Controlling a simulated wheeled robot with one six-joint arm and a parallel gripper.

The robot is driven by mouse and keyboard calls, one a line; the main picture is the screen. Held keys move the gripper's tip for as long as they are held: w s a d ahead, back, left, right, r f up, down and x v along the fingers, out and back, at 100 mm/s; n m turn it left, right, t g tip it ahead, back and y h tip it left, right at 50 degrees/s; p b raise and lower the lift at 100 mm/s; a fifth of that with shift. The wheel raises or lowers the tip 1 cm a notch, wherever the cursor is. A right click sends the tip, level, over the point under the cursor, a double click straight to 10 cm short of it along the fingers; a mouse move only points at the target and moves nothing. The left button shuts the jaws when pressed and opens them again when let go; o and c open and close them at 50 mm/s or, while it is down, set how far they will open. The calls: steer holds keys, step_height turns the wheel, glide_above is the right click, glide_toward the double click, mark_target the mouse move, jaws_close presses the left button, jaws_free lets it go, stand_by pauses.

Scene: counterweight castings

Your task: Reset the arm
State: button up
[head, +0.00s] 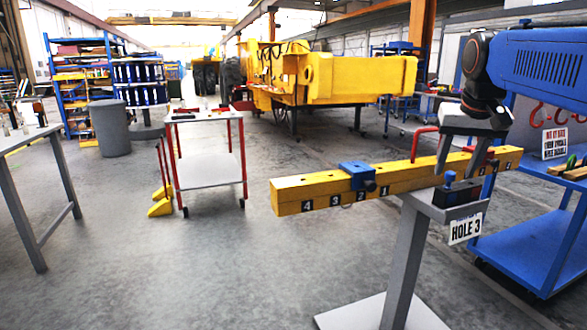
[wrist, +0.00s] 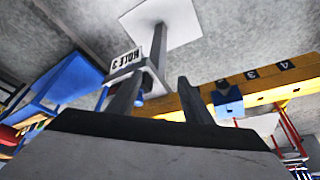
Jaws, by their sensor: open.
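My gripper (head: 458,170) is open and empty. It points down at the yellow numbered beam (head: 290,196) near its pivot, right of the middle; whether it touches the beam I cannot tell. A blue block (head: 357,170) with a dark knob sits on the beam's left arm, about above marks 3 and 2. In the wrist view the two fingers (wrist: 160,95) stand apart, with the beam (wrist: 265,82) and the blue block (wrist: 228,98) to their right. The grey stand (head: 408,255) carries the beam and a "HOLE 3" sign (head: 466,228).
A blue cart (head: 530,235) stands close on the right, with a sign and hooks above it. A red-legged trolley (head: 210,160) is behind left, with yellow wedges (head: 160,205) beside it. A grey table (head: 40,135) is far left. The floor front left is clear.

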steer(key=s+a+f+n, duration=0.1)
steer(key=s+a+f, duration=0.2)
steer(key=s+f, duration=0.5)
steer(key=s+a+f+n+y, duration=0.1)
steer(key=s+a+f, duration=0.2)
steer(key=s+f, duration=0.5)
steer(key=s+a+f+n, duration=0.1)
steer(key=s+a+f, duration=0.2)
steer(key=s+f, duration=0.4)
step_height(320, 180, down, 3)
steer(key=shift+s+f, duration=0.1)
steer(key=shift+s, duration=0.3)
